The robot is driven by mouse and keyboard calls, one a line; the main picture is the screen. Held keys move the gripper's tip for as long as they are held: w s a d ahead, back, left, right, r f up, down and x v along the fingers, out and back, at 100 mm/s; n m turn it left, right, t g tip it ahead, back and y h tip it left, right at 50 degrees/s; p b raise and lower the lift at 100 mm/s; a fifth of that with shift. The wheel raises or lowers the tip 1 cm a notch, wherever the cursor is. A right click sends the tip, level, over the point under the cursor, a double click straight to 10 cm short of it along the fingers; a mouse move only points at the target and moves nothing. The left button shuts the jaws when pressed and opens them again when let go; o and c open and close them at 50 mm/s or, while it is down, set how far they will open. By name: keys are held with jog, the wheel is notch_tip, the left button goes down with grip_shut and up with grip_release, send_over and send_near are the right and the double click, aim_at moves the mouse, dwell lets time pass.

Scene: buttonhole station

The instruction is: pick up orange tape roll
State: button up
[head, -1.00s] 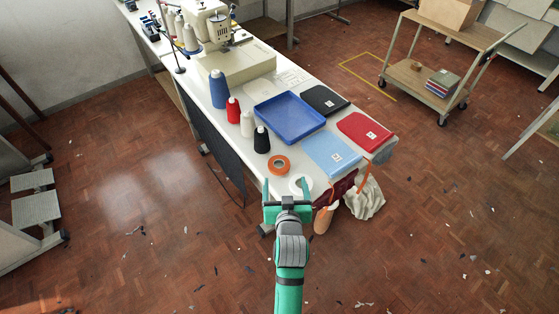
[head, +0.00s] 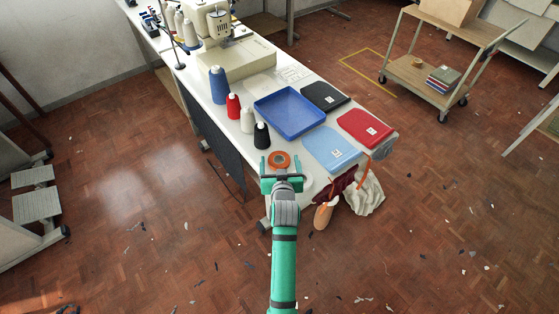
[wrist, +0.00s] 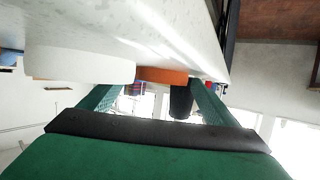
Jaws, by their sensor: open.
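The orange tape roll (head: 278,161) lies flat near the front end of the white table. In the wrist view, where the table is at the top, the orange roll (wrist: 162,76) shows between the two fingers. My gripper (head: 281,169) is open and empty, with its fingers pointing at the roll from the near side. I cannot tell whether the fingertips reach past its near edge. My gripper and wrist hide part of the roll's near side in the head view.
A white roll (wrist: 80,65) lies close beside one finger. A black thread cone (head: 261,136) stands just beyond the orange roll, with white, red and blue cones behind it. A blue tray (head: 289,136) and a light blue folded piece (head: 330,150) lie to the right.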

jog(key=c, duration=1.1)
jog(key=shift+r, duration=0.15)
